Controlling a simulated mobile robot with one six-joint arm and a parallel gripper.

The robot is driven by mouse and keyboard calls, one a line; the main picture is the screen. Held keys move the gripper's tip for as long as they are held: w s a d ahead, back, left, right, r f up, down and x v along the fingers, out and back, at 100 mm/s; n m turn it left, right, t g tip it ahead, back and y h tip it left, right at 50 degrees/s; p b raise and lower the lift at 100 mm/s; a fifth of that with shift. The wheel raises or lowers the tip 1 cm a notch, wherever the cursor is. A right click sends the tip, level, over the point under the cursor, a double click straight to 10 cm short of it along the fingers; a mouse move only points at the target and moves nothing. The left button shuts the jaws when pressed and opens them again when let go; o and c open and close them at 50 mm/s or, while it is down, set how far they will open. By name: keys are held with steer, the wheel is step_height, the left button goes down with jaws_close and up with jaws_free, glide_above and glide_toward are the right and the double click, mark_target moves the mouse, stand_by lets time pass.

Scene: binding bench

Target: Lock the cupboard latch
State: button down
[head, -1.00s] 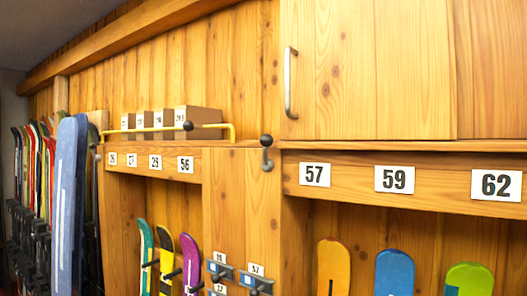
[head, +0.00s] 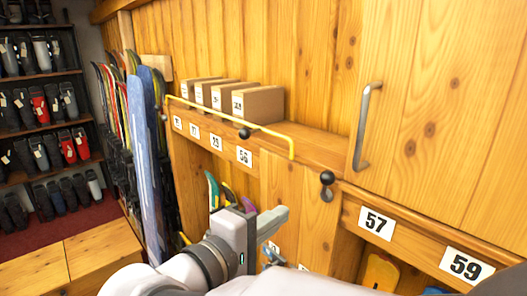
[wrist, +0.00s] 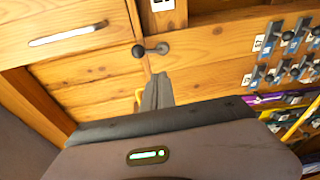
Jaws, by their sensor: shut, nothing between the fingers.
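The cupboard latch (head: 327,188) is a small metal piece with a dark ball knob, mounted on the wood just below and left of the upper cupboard door (head: 430,110). In the wrist view the latch (wrist: 151,50) shows as a short bar with a round dark knob at its left end. My gripper (head: 280,219) is below and left of the latch in the head view. In the wrist view its fingers (wrist: 158,86) are together and empty, pointing towards the latch with a gap between. The door's metal handle (head: 366,126) stands above the latch.
A yellow rail (head: 215,110) with a black ball (head: 244,133) runs along the shelf left of the latch, in front of several boxes (head: 258,104). Skis (head: 143,150) stand at the left. Grey hooks (wrist: 285,50) show at the right of the wrist view.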

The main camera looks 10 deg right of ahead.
mark_target(325, 186)
steer(key=shift+n+t, duration=0.4)
steer(key=shift+t, duration=0.4)
steer(key=a+r, duration=0.3)
steer(key=shift+w, duration=0.35)
steer(key=w+d+p, duration=0.3)
steer(key=w+d, duration=0.3)
steer(key=d, duration=0.4)
steer(key=shift+f+b, duration=0.15)
steer(key=shift+b, duration=0.2)
